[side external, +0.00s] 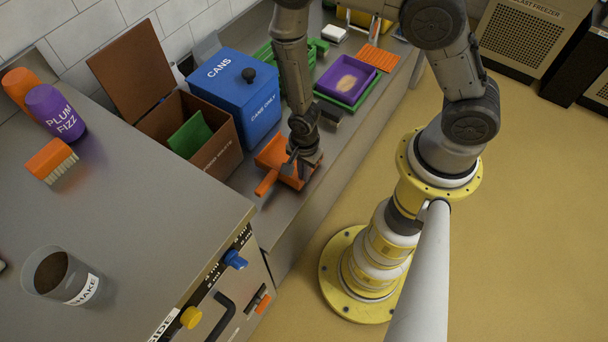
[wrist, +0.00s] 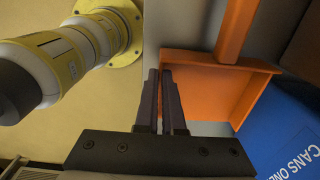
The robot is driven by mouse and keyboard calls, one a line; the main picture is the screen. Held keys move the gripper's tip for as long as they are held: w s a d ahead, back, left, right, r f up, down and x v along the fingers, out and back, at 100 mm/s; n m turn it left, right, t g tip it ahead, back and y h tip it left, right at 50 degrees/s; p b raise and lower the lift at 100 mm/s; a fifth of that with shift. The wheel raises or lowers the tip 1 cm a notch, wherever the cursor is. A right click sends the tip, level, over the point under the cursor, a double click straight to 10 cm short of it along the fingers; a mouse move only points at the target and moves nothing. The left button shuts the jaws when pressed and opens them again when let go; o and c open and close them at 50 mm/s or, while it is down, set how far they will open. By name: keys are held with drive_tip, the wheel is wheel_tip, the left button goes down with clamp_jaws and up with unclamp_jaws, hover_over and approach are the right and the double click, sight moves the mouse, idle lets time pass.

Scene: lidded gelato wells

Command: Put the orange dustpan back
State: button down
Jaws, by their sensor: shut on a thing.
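The orange dustpan (side external: 272,152) is on or just above the lower grey counter, between the brown bin and the counter's front edge. I cannot tell whether it touches the counter. Its handle (side external: 266,183) points toward the raised counter at the left. My gripper (side external: 297,167) reaches down over the pan from above and is shut on its side wall. In the wrist view the fingers (wrist: 163,75) close at the left edge of the dustpan (wrist: 200,88), whose handle runs up out of the picture. The pinched part is mostly hidden by the fingers.
An open brown bin (side external: 222,152) with a green thing inside and a blue CANS box (side external: 237,112) stand close behind. Purple and green trays (side external: 347,80) lie farther along the counter. The raised counter (side external: 135,220) holds a brush (side external: 50,160) and cups.

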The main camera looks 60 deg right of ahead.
drive_tip(key=shift+f, duration=0.8)
drive_tip(key=shift+f, duration=0.15)
drive_tip(key=c, duration=1)
unclamp_jaws()
drive_tip(key=shift+c, duration=0.2)
wheel_tip(320, 180, up, 12)
